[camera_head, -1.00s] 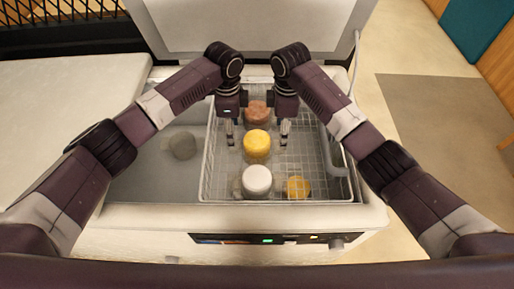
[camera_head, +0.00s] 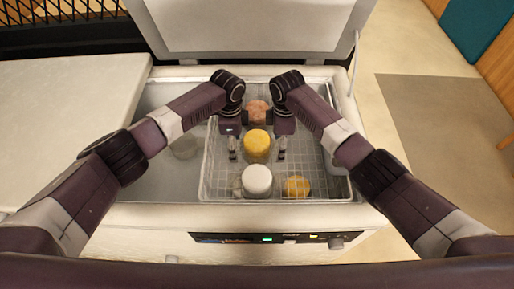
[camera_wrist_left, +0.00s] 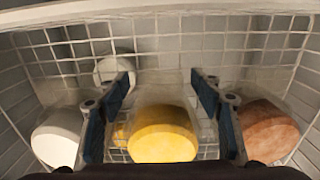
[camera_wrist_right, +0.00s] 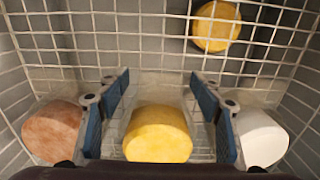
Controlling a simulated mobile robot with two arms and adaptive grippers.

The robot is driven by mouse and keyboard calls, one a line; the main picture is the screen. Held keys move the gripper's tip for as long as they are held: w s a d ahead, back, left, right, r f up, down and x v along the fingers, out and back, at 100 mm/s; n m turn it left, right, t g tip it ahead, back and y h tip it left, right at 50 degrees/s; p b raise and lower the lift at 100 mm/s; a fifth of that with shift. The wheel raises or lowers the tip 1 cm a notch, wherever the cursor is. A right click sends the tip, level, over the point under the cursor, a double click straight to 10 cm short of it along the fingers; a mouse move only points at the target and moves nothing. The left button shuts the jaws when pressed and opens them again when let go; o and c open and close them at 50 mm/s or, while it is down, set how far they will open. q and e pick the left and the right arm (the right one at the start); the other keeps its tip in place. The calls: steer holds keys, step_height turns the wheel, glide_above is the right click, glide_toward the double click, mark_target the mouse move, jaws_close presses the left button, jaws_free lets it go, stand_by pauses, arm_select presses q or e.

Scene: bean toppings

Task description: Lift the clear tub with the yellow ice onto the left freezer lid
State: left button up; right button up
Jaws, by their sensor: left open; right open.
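The clear tub with the yellow ice (camera_head: 257,143) stands in the wire basket, between a tub with reddish-brown ice (camera_head: 257,111) and one with white ice (camera_head: 257,181). My left gripper (camera_head: 232,155) is at its left side and my right gripper (camera_head: 281,155) at its right side. Both point down and are open. In the left wrist view the yellow ice (camera_wrist_left: 162,133) lies between the spread blue-padded fingers; the right wrist view shows the same yellow ice (camera_wrist_right: 157,134). Contact with the clear walls cannot be told. The left freezer lid (camera_head: 60,110) is shut, flat and bare.
The wire basket (camera_head: 203,165) has rims around the tubs. Another yellow piece (camera_head: 297,186) shows through mesh at the front right. A pale round piece (camera_head: 184,147) lies left of the basket. The raised freezer lid (camera_head: 250,25) stands behind.

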arm_select(q)
steer(key=c, duration=1.3)
arm_select(e)
steer(key=c, duration=1.3)
arm_select(q)
steer(key=shift+o, duration=0.2)
steer(key=shift+r, duration=0.2)
arm_select(e)
steer(key=shift+o, duration=0.2)
steer(key=shift+r, duration=0.2)
